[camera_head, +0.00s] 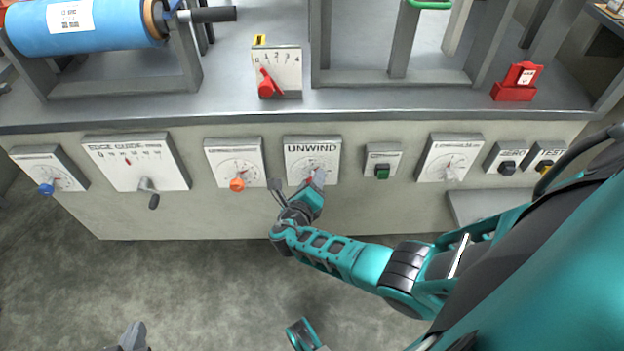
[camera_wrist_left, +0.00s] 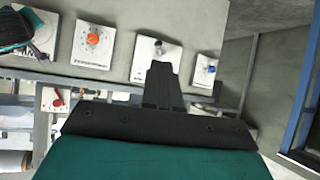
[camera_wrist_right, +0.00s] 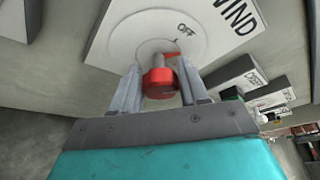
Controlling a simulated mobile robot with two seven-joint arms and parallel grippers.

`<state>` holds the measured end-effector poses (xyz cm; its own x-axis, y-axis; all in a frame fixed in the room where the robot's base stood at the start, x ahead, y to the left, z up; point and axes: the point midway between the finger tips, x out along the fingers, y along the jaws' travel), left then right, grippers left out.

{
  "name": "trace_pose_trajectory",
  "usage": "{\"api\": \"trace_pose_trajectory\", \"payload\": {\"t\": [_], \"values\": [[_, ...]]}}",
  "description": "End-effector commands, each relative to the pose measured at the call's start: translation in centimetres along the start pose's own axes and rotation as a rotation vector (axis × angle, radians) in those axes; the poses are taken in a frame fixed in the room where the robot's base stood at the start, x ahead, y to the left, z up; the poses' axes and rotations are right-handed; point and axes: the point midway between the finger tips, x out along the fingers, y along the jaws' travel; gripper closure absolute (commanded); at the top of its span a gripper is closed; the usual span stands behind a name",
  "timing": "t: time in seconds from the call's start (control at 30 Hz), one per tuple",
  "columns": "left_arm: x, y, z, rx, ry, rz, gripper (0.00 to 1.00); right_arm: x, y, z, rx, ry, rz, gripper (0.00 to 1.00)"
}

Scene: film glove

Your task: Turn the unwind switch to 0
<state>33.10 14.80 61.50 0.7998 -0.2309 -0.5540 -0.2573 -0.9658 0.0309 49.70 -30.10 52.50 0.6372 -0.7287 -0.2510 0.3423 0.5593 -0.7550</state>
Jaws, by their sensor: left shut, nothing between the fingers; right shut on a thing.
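The UNWIND panel (camera_head: 312,148) is a white plate on the front of the grey machine, with a round dial. My right gripper (camera_head: 314,181) covers the lower part of this dial in the head view. In the right wrist view the unwind switch is a red knob (camera_wrist_right: 160,84) with an orange-red pointer, held between the fingers of my right gripper (camera_wrist_right: 163,90). The pointer's tip lies to the right, below the OFF label. I cannot make out a 0 mark. My left gripper (camera_head: 130,337) is shut and empty, low at the left, away from the panels; its fingers also show in the left wrist view (camera_wrist_left: 162,85).
An orange knob (camera_head: 237,184) is on the panel to the left of UNWIND. A green button (camera_head: 382,171) is to the right. A crank handle (camera_head: 150,194) juts from the EDGE GUIDE panel (camera_head: 135,160). A red lever (camera_head: 267,85) stands on the deck above.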

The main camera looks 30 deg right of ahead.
Motion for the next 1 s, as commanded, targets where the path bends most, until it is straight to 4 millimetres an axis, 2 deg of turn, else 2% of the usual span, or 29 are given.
{"api": "trace_pose_trajectory", "payload": {"t": [0.5, 1.0], "values": [[0.5, 0.2, 0.9, -0.001, -0.012, 0.007, 1.0, 0.2, 0.2, -0.1, -0.434, 0.0, -0.185, 0.86], [1.0, 0.7, 0.8, -0.012, -0.005, 0.018, 1.0, 0.2, 0.1, -0.1, -0.655, 0.002, -0.276, 0.86]]}}
